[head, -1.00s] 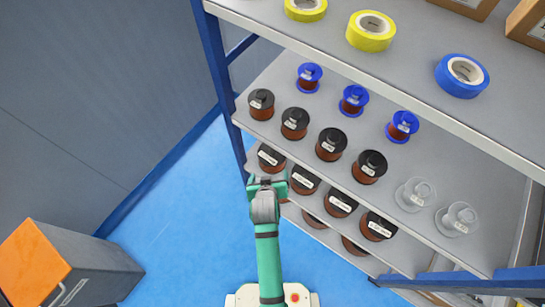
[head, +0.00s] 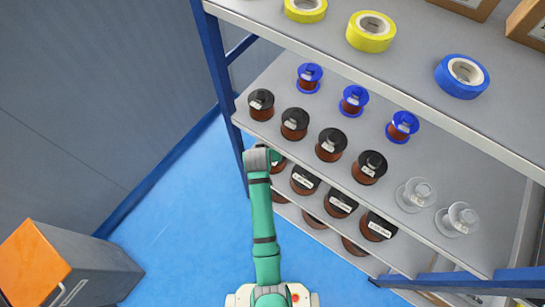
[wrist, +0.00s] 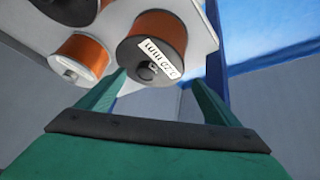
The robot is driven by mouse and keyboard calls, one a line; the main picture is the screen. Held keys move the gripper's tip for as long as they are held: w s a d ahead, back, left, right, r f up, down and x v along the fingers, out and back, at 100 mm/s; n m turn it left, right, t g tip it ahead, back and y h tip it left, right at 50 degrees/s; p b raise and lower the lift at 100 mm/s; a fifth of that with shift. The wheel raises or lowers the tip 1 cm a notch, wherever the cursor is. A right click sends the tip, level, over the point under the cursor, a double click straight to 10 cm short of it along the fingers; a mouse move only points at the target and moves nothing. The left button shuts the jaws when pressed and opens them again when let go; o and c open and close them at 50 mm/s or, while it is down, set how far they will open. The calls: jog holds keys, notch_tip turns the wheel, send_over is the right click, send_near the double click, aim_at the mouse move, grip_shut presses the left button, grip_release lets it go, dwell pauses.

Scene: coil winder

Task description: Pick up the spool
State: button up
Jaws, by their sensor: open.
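In the wrist view, a spool (wrist: 158,45) with a black flange, copper-coloured winding and white label is just beyond my gripper (wrist: 160,80). The two green fingers stand apart, nothing held between them; the left fingertip overlaps the spool's lower edge in the picture, and contact cannot be told. In the head view, my arm's end is at the left end of the rack, by the lower spool row, partly covering a spool (head: 280,164) there. The fingers are hidden in that view. Which head-view spool is the wrist-view one is unclear.
Black spools (head: 295,123) line the upper shelf's front, with blue spools (head: 354,99) behind and clear empty ones (head: 415,194) to the right. A blue rack post (head: 221,75) is close left of my arm. An orange-topped cabinet (head: 75,265) stands lower left.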

jog(key=shift+x, duration=1.1)
jog(key=c, duration=1.8)
jog(key=shift+w+r, duration=0.1)
jog(key=shift+r, duration=0.05)
jog(key=c, duration=0.4)
jog(key=shift+o, duration=0.2)
